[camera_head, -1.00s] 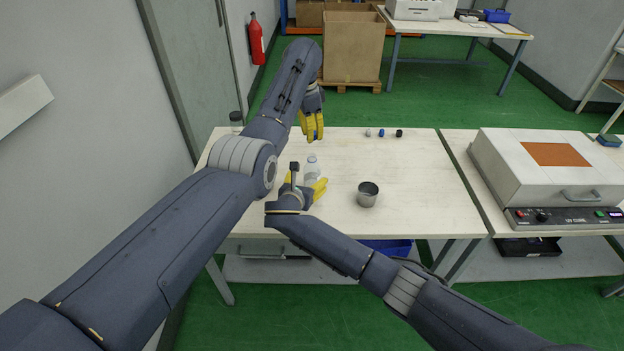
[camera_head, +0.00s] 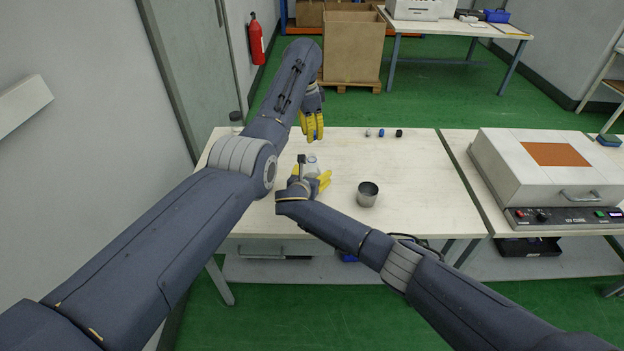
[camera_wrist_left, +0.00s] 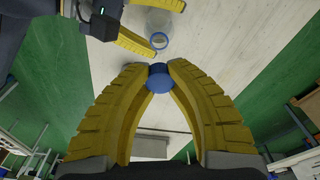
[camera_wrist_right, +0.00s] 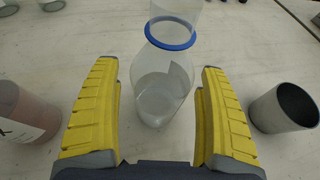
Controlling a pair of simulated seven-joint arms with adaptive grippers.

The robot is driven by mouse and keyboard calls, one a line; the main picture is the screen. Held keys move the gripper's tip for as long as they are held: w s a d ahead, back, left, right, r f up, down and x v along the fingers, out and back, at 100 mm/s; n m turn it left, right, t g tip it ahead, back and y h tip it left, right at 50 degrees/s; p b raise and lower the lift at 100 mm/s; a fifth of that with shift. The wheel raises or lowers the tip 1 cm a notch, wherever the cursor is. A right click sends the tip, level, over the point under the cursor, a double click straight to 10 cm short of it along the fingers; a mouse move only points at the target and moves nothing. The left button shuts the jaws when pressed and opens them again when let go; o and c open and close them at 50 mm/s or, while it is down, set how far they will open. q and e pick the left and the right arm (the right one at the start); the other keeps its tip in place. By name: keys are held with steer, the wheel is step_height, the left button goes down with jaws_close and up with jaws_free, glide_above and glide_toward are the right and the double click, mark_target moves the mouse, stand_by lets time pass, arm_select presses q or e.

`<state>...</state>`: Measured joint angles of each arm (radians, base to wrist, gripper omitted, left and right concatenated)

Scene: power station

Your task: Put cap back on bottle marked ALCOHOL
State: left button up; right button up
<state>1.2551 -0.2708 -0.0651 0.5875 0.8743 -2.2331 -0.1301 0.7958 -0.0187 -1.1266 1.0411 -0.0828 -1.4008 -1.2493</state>
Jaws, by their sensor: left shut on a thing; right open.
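My left gripper (camera_head: 312,138) is shut on a small blue cap (camera_wrist_left: 160,82) and holds it above the table's far left part. A clear open bottle (camera_wrist_right: 163,88) with a blue ring around its neck stands upright; it also shows in the head view (camera_head: 312,162) and in the left wrist view (camera_wrist_left: 161,22). My right gripper (camera_head: 324,179) is open at this bottle. In the right wrist view the fingers (camera_wrist_right: 162,72) lie on either side of it, with gaps visible. No ALCOHOL marking is readable on the bottle.
A metal cup (camera_head: 367,196) stands right of the bottle. A pinkish labelled bottle (camera_wrist_right: 24,112) is left of it in the right wrist view. Several small caps (camera_head: 381,134) lie at the back edge. The right part of the table (camera_head: 430,185) is clear.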

steer(key=c, duration=1.7)
arm_select(q)
steer(key=shift+f, duration=2.5)
steer(key=shift+f, duration=0.2)
steer(key=shift+f, duration=0.7)
steer(key=shift+f, duration=0.55)
arm_select(e)
jaws_close()
